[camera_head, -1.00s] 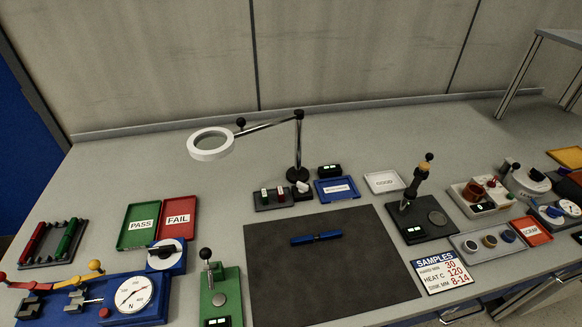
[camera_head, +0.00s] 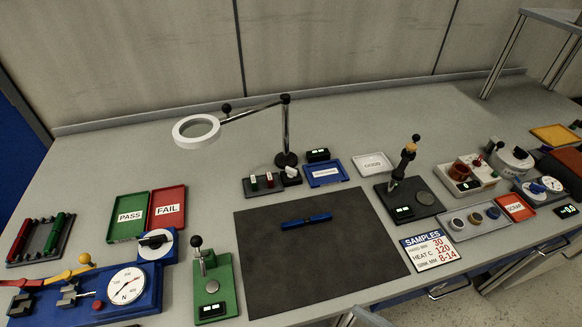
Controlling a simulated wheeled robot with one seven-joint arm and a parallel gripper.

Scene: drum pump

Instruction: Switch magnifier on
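The magnifier has a white ring lens (camera_head: 196,131) held out to the left on a jointed metal arm. Its post rises from a round black base (camera_head: 286,159) on the bench. A small block with a white top (camera_head: 291,176) sits just in front of the base; it may be a switch, but its setting is too small to tell. The ring shows no clear glow. My gripper is not in view.
A dark mat (camera_head: 318,245) with a blue pen-like object (camera_head: 306,221) lies in front. A small rack (camera_head: 262,185), blue tray (camera_head: 326,173) and black display box (camera_head: 317,155) crowd the magnifier's base. PASS (camera_head: 130,232) and FAIL (camera_head: 169,224) trays lie left. Bare bench lies behind.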

